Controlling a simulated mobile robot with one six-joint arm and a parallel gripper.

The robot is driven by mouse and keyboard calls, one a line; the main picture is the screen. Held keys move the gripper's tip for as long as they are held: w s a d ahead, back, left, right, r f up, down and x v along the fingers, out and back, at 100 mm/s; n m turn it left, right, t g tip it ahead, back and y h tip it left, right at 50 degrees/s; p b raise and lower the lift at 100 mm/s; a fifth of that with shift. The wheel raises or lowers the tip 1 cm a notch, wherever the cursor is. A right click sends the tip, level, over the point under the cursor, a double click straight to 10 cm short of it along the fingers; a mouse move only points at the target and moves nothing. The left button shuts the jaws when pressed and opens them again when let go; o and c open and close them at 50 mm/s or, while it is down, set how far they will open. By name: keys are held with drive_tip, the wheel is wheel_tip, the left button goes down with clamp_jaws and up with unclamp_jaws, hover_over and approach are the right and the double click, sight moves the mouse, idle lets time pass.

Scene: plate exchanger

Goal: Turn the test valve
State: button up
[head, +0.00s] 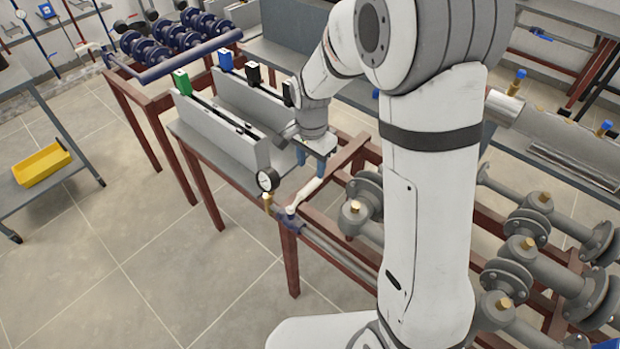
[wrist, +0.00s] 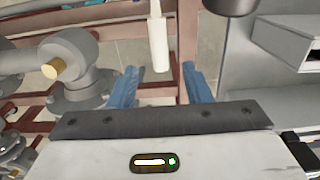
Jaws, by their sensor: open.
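The test valve (head: 290,219) has a dark blue body on a pipe at the near corner of the red frame. Its white lever handle (head: 305,193) slants up and right toward my gripper (head: 314,160). My gripper is open, with two blue fingers pointing down over the frame. In the wrist view the handle (wrist: 158,42) comes down from the top edge, and its end lies in line with the gap between the open fingertips (wrist: 160,68). I cannot tell whether it is at their depth. The valve body is not clearly visible there.
A round pressure gauge (head: 268,180) stands on a brass fitting (head: 267,201) just left of the valve. Grey upright plates (head: 222,128) stand left of my gripper. Grey flanged pipes (head: 362,205) lie right; one pipe elbow (wrist: 70,55) is near the left finger. Floor in front is clear.

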sight(311, 184)
wheel_tip(311, 184, down, 7)
drive_tip(key=shift+r, duration=0.15)
drive_tip(key=shift+c, duration=0.6)
clamp_jaws()
